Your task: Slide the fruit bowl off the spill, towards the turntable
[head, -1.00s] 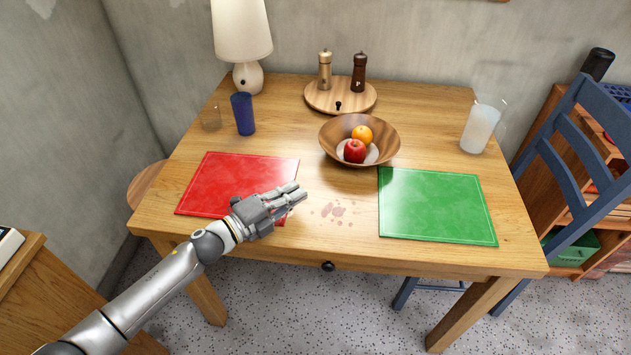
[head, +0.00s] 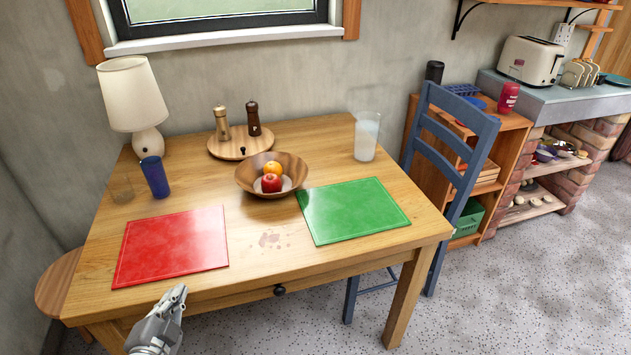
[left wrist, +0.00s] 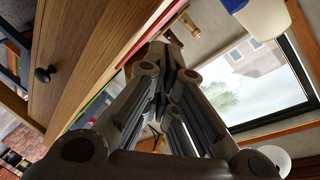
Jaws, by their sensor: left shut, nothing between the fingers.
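The wooden fruit bowl (head: 250,183) stands upright on the table with a red apple (head: 271,184) and an orange (head: 273,168) in it. The wooden turntable (head: 228,150) is just behind the bowl and carries two mills. My left gripper (head: 176,297) is shut and empty, in front of the table's front edge below the red mat. Its closed fingers also fill the middle of the left wrist view (left wrist: 172,85). My right gripper is not in view.
A red mat (head: 170,247) lies left of the spill and a green mat (head: 352,210) right of it. A blue chair (head: 455,150) is at the right.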

